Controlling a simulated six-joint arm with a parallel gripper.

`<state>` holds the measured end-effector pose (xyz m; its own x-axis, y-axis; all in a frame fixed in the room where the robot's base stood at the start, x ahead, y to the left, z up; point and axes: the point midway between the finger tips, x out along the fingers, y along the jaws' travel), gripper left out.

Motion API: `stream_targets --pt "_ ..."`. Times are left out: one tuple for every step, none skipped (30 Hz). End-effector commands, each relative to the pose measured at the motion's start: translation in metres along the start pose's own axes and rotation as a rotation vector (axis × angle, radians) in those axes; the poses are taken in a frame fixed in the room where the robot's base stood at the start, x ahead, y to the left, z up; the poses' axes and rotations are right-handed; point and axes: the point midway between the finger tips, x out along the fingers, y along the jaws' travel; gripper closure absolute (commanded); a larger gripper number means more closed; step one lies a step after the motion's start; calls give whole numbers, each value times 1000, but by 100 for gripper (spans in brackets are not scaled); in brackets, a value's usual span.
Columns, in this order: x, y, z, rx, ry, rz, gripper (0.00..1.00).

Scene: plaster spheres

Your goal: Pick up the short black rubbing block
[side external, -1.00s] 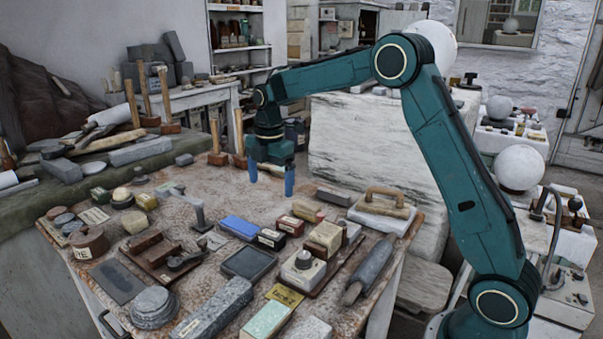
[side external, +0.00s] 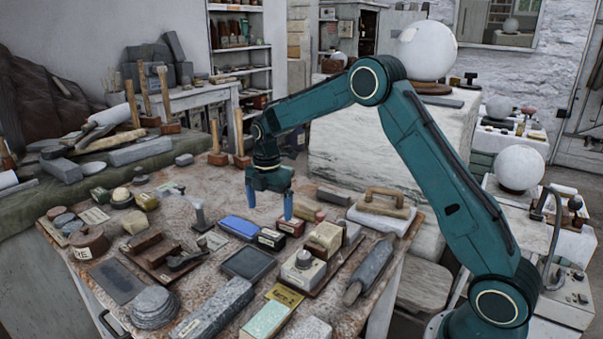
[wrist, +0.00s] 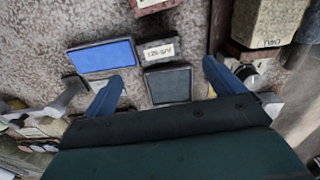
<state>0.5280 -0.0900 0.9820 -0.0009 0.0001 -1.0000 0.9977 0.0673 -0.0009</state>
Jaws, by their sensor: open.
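The short black rubbing block (side external: 271,239) lies on the worktable with a pale label on its side. In the wrist view it shows as a small dark block with a white label (wrist: 158,50), between a blue block (wrist: 102,57) and a dark flat slab (wrist: 167,84). My gripper (side external: 269,206) is open and empty, fingers pointing down, above the table and apart from the block. In the wrist view the two blue fingertips of my gripper (wrist: 163,75) stand wide to either side of the black block's column. Nothing hides the block.
The blue block (side external: 239,227) lies close left of the black block, and a dark red block (side external: 290,226) close right. The dark slab (side external: 249,263) lies in front. The table is bare behind the blue block.

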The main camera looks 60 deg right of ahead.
Motion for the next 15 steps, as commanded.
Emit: stream_targets --pt "8 0 0 0 0 -2 6" --pt "11 0 0 0 0 -2 6" --pt "16 0 0 0 0 -1 6" --pt "18 0 0 0 0 -1 6" --pt "21 0 0 0 0 -1 6" --pt "23 0 0 0 0 -1 6" --pt "25 0 0 0 0 -1 6" --pt "26 0 0 0 0 -1 6" --pt "26 0 0 0 0 0 6" --pt "27 0 0 0 0 0 6" --pt "27 0 0 0 0 1 6" --pt "27 0 0 0 0 1 6" --pt "27 0 0 0 0 1 6" --pt "27 0 0 0 0 1 6" --pt "28 0 0 0 0 1 6"
